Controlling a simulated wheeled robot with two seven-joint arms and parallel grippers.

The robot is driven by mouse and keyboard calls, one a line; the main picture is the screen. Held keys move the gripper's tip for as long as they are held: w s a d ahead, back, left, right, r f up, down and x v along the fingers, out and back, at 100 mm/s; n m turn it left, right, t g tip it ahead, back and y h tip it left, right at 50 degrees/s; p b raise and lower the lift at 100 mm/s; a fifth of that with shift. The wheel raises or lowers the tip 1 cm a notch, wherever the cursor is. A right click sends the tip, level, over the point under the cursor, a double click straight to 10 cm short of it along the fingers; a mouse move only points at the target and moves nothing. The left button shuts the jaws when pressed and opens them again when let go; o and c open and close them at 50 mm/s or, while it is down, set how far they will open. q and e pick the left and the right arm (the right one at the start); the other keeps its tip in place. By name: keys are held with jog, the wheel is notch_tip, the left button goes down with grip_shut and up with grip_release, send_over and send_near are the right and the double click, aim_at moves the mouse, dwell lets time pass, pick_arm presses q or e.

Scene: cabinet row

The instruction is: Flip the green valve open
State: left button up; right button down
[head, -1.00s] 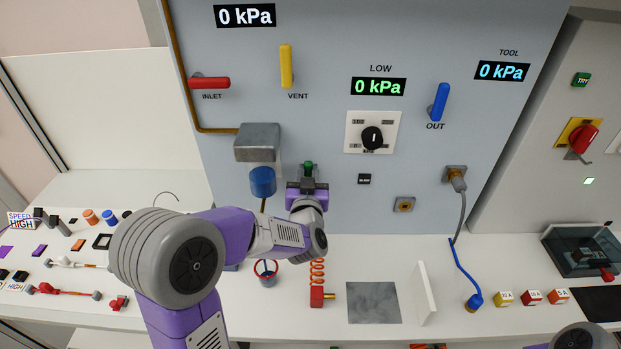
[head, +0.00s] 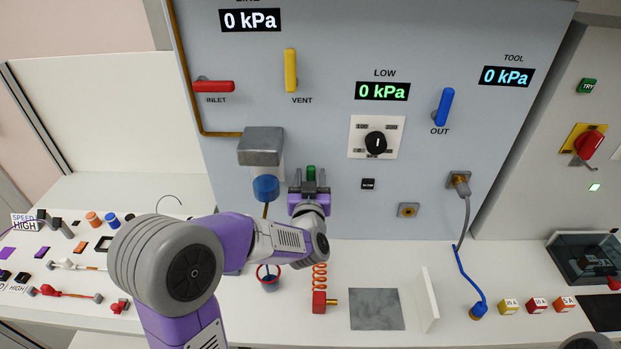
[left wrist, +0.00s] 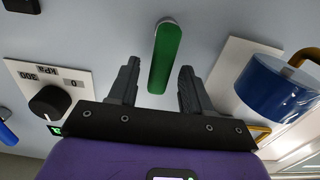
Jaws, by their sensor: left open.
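The green valve (head: 311,173) is a short lever on the grey panel, mostly hidden behind my left gripper in the head view. In the left wrist view the green lever (left wrist: 164,58) is seen whole, with its tip between the two fingers. My left gripper (head: 309,186) is open, with one finger on each side of the lever and a gap on both sides. It also shows in the left wrist view (left wrist: 158,88). My right gripper is not in view.
A blue cylinder (head: 265,188) under a grey box (head: 261,146) is close left of my left gripper. A black dial (head: 376,142) is to the right. Red inlet (head: 214,87), yellow vent (head: 290,70) and blue out (head: 443,107) levers are higher up.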

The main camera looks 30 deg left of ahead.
pick_arm(q)
jog(key=p+v, duration=0.1)
jog(key=v, duration=0.6)
jog(key=shift+s+d, duration=0.2)
jog(key=shift+s, duration=0.1)
jog(key=shift+r, duration=0.1)
